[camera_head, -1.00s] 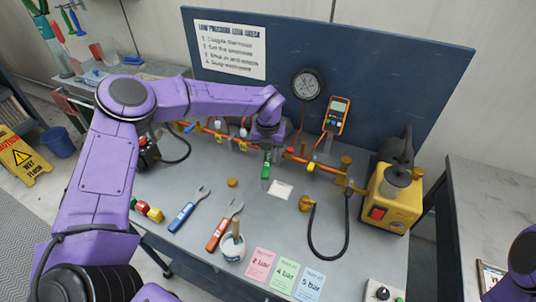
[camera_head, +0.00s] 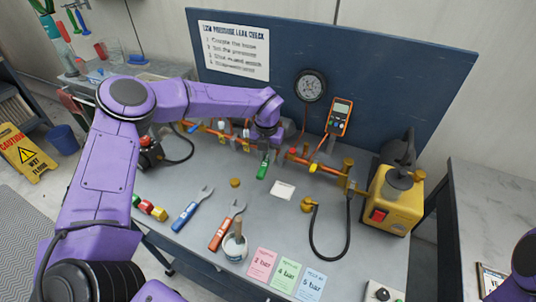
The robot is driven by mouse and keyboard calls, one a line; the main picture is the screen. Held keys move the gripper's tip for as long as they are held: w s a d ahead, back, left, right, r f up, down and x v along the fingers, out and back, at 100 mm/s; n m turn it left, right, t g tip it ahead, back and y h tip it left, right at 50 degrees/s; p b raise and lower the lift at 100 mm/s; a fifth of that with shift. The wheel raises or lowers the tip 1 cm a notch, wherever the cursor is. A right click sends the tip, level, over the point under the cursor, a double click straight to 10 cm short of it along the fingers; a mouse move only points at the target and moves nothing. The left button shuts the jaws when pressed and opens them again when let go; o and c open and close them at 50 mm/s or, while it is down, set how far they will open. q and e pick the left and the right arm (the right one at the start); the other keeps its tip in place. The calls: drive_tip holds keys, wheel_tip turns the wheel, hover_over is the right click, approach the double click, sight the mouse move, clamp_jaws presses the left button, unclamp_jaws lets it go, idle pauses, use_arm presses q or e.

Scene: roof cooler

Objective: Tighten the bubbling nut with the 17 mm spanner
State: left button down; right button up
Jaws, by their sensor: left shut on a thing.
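My left gripper (camera_head: 267,143) reaches over the bench at the copper pipe run (camera_head: 302,160). It is shut on a green-handled tool (camera_head: 263,170), likely a spanner, whose handle slants down toward the front left. The gripper hides the tool's head and the pipe joint there, so I cannot tell whether the jaw sits on a nut. A blue-handled spanner (camera_head: 185,215) and an orange-handled spanner (camera_head: 221,233) lie on the bench in front. No size marks are readable, and I see no bubbles. My right gripper is out of view.
A white pot with a brush (camera_head: 235,248) stands near the front edge, beside pink, green and blue cards (camera_head: 287,273). A yellow pump (camera_head: 391,200) with a black hose (camera_head: 318,247) is at the right. A round gauge (camera_head: 311,87) is on the blue back panel.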

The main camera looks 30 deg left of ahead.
use_arm(q)
drive_tip(key=shift+s+a+m, duration=0.1)
drive_tip(key=shift+a+m, duration=0.25)
drive_tip(key=shift+m, duration=0.05)
drive_tip(key=shift+a+m+p, duration=0.45)
drive_tip(key=shift+m+p, duration=0.05)
drive_tip(key=shift+m, duration=0.1)
drive_tip(key=shift+a+m+p, duration=0.3)
drive_tip(key=shift+a+m, duration=0.15)
drive_tip(key=shift+m, duration=0.15)
drive_tip(key=shift+a+m, duration=0.5)
drive_tip(key=shift+m, duration=0.1)
